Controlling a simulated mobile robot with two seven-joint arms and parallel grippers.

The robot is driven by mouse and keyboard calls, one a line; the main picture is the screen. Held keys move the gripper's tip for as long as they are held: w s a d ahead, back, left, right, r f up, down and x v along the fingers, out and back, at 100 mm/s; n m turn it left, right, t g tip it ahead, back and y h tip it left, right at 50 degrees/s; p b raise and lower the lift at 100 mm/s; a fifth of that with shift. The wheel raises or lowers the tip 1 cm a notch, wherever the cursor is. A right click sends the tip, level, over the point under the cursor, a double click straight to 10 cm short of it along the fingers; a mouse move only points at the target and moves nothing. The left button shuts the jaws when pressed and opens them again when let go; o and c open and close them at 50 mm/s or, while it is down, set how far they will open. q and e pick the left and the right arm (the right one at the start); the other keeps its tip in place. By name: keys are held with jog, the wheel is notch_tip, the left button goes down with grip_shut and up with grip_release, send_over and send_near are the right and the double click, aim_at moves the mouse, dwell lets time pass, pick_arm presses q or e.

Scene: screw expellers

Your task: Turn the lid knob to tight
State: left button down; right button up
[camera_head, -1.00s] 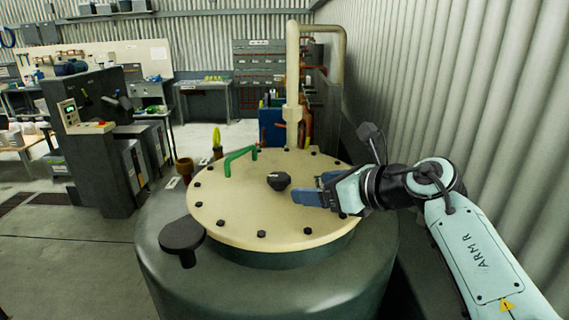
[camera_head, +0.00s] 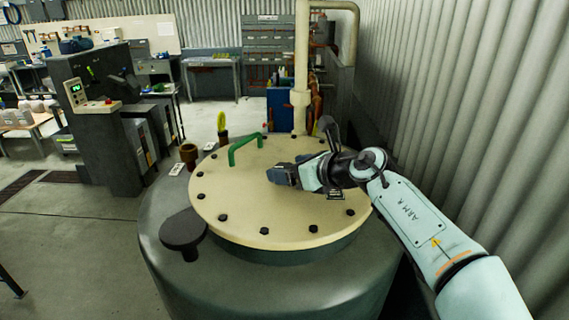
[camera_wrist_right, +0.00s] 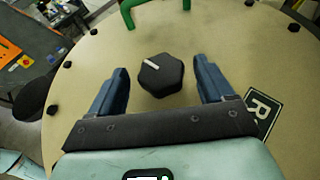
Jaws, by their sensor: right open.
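The lid (camera_head: 255,222) is a round cream disc with dark bolts around its rim, on top of a grey-green tank. In the right wrist view, the lid knob (camera_wrist_right: 162,75) is a black faceted knob with a white pointer mark aimed to the upper left. My right gripper (camera_wrist_right: 163,84) is open, with one blue finger on each side of the knob and visible gaps to it. In the head view my right gripper (camera_head: 283,174) is over the lid's middle and hides the knob.
A green handle (camera_head: 245,147) rises from the lid's far side. A dark round-topped fitting (camera_head: 183,230) stands at the tank's left. A cream pipe (camera_head: 301,80) rises behind the lid. A corrugated wall (camera_head: 470,110) runs along the right.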

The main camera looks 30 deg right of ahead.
jog(key=shift+x, duration=1.35)
jog(key=shift+r, duration=0.1)
jog(key=shift+s, duration=0.1)
jog(key=shift+c, duration=1.2)
jog(key=c, duration=0.7)
